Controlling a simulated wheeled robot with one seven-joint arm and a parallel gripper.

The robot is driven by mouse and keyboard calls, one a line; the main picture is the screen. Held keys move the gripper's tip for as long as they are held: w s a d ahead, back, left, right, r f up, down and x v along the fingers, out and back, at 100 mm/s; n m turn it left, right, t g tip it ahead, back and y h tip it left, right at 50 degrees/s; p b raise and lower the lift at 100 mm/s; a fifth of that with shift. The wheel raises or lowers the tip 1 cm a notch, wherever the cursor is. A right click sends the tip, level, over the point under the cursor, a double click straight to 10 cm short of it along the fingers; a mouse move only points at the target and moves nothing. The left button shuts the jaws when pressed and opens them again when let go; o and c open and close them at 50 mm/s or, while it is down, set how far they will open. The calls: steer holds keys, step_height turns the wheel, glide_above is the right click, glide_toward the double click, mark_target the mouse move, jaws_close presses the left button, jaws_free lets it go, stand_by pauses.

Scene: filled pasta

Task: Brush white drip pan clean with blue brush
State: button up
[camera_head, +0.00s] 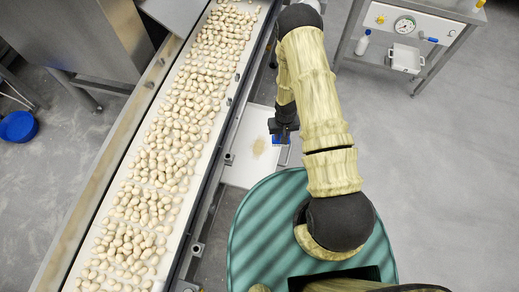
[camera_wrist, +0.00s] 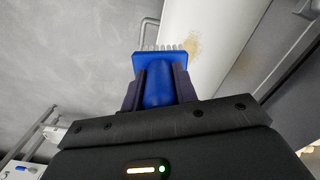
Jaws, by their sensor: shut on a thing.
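The white drip pan (camera_head: 239,165) lies low beside and partly under the conveyor, with a tan smudge (camera_head: 259,146) on its surface. It also shows in the wrist view (camera_wrist: 226,24), with the smudge on it near the brush. My gripper (camera_wrist: 158,88) is shut on the blue brush (camera_wrist: 158,84), whose pale bristles point toward the pan. In the head view my gripper (camera_head: 284,134) is above the pan's right side, and only a bit of the blue brush (camera_head: 281,140) shows below it. I cannot tell whether the bristles touch the pan.
A conveyor (camera_head: 165,150) full of filled pasta runs along the left of my arm. A cart (camera_head: 426,25) with a gauge, a bottle (camera_head: 362,43) and a white container (camera_head: 405,58) stands at the upper right. A blue bowl (camera_head: 18,126) is far left. The floor at right is clear.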

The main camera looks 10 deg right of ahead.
steer(key=w+a+f+n+b, duration=0.1)
steer(key=a+f+n+b, duration=0.5)
steer(key=b, duration=1.8)
step_height(320, 180, down, 6)
steer(key=a, duration=0.2)
steer(key=shift+a+f, duration=0.2)
steer(key=shift+a, duration=0.15)
steer(key=shift+w, duration=0.1)
